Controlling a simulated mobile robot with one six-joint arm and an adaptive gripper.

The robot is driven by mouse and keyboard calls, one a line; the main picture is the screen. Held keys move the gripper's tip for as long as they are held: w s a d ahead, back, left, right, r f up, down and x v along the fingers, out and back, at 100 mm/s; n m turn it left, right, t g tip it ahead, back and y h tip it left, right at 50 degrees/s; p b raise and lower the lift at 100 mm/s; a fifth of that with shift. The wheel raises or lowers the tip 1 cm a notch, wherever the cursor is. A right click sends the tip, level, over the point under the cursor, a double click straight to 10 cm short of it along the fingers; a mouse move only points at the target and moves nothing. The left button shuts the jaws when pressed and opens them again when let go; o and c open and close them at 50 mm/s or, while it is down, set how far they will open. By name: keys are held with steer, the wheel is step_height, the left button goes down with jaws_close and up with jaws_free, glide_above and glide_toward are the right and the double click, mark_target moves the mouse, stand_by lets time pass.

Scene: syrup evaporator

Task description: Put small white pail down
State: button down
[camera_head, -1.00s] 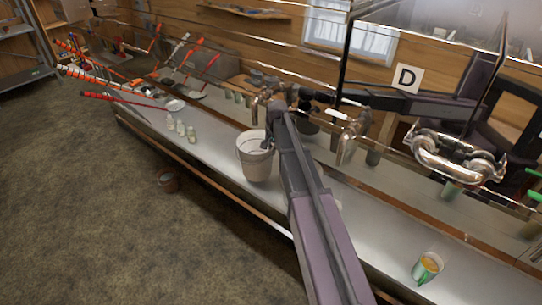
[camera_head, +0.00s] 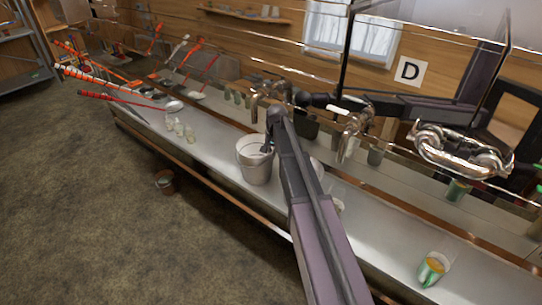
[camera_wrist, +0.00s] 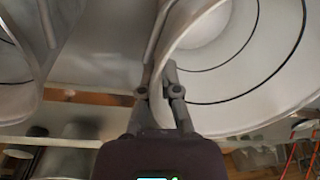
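The small white pail (camera_head: 254,168) is upright at the metal counter, in the middle of the head view. I cannot tell whether its base touches the counter. My gripper (camera_head: 267,147) is at the pail's right rim, partly hidden by my arm. In the wrist view the pail's pale inside with dark rings (camera_wrist: 245,65) fills the upper right. My gripper's fingers (camera_wrist: 160,88) close on the pail's wall at the rim, one on each side.
Metal taps (camera_head: 268,92) stand behind the pail. Red-handled tools (camera_head: 120,97) lie at the far left. A brown bucket (camera_head: 165,183) stands on the floor.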

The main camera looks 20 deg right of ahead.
steer(key=shift+f, duration=0.2)
steer(key=c, duration=0.8)
jaws_free()
steer(key=shift+r, duration=0.1)
steer(key=shift+r, duration=0.15)
step_height(320, 180, up, 12)
steer(key=p, duration=1.2)
steer(key=shift+s+d, duration=0.35)
steer(key=shift+d, duration=0.1)
steer(key=s+a+n, duration=0.3)
steer(key=s+a, duration=0.1)
steer(key=s, duration=0.9)
steer(key=s+a+n, duration=0.4)
steer(key=s, duration=1)
steer(key=shift+s+g+h, duration=0.15)
steer(key=shift+g+h, duration=0.15)
steer(key=shift+h, duration=0.1)
